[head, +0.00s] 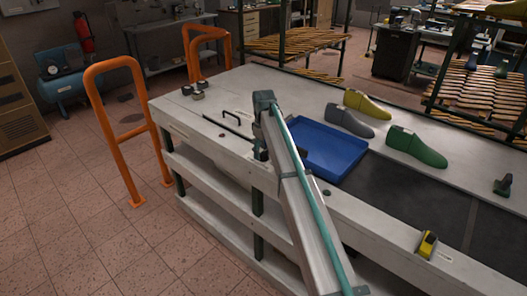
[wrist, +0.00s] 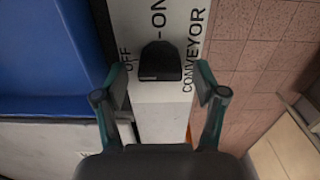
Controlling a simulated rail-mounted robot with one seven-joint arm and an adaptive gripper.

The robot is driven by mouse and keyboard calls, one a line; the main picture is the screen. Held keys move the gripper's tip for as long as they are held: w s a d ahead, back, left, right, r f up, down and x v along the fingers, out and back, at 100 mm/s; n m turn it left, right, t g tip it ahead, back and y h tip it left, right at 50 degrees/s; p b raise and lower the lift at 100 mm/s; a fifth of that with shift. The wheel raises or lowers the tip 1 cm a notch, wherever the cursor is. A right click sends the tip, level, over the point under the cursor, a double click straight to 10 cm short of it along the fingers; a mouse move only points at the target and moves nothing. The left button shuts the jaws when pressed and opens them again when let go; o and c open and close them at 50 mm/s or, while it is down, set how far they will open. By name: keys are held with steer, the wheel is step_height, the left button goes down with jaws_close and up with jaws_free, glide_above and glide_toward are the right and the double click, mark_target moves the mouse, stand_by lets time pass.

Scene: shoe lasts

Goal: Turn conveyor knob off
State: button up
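The conveyor knob (wrist: 160,62) is black and sits on a white panel (wrist: 165,115) in the wrist view. "ON" is printed above it, "OFF" at its left and "CONVEYOR" at its right. The knob's upper end lies by the ON mark; its exact angle is hard to tell. My gripper (wrist: 160,88) is open, with one finger on each side below the knob, apart from it. In the head view my gripper (head: 261,152) is at the table's front edge, partly behind my arm, and the knob is hidden.
A blue tray (head: 318,172) lies on the white workbench (head: 215,105) close by. Yellow (head: 367,105), grey (head: 349,121) and green (head: 416,148) shoe lasts lie beyond it. A dark conveyor belt (head: 405,195) runs right. An orange rail (head: 130,135) stands at left.

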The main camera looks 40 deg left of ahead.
mark_target(263, 152)
step_height(263, 152, up, 12)
stand_by(0.8)
